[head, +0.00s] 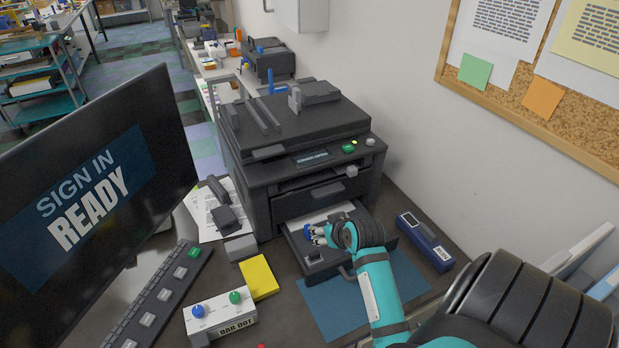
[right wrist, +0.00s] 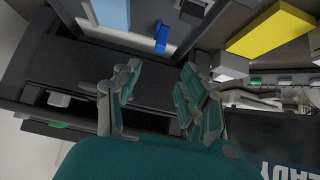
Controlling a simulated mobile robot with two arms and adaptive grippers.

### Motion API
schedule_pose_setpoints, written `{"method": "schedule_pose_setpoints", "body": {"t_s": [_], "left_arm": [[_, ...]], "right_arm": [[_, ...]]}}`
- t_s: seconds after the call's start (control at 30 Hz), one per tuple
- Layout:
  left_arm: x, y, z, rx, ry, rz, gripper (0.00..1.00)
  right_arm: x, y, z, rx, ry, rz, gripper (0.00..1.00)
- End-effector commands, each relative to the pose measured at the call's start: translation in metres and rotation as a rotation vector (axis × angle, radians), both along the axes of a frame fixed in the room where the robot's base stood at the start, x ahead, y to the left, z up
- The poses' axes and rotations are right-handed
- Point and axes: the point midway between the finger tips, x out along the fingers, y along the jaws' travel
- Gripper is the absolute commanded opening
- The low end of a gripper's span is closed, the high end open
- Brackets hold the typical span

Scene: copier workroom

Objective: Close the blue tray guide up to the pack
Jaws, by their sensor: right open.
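The paper tray (head: 297,252) is pulled out from the front of the dark copier. The blue tray guide (head: 307,230) stands in it, just left of my right gripper (head: 318,234). In the right wrist view the blue guide (right wrist: 161,38) stands upright on the pale tray floor, beyond the fingertips. A pale blue block (right wrist: 113,12), which looks like the pack, lies to its left there, with a gap of bare floor between them. My right gripper also shows in the wrist view (right wrist: 155,82), fingers apart and nothing between them. My left gripper is out of view.
The copier (head: 300,150) rises behind the tray. A blue mat (head: 330,310) lies in front. A monitor (head: 100,170) stands far left.

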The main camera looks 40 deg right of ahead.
Motion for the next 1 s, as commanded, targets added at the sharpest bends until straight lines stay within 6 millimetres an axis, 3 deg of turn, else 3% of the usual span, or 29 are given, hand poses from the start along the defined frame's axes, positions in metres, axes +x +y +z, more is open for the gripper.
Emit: {"method": "schedule_pose_setpoints", "body": {"t_s": [0.17,0.5,0.7,1.0], "left_arm": [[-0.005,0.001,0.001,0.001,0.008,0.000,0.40],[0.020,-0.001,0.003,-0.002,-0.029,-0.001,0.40],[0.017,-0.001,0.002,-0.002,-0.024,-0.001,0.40],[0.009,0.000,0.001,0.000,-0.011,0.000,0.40]], "right_arm": [[0.028,-0.008,-0.028,0.002,0.000,0.001,0.42],[0.073,-0.023,-0.075,0.000,0.001,0.001,0.42],[0.085,-0.027,-0.087,-0.001,0.000,0.001,0.42],[0.087,-0.027,-0.090,-0.002,0.000,0.001,0.42]]}}
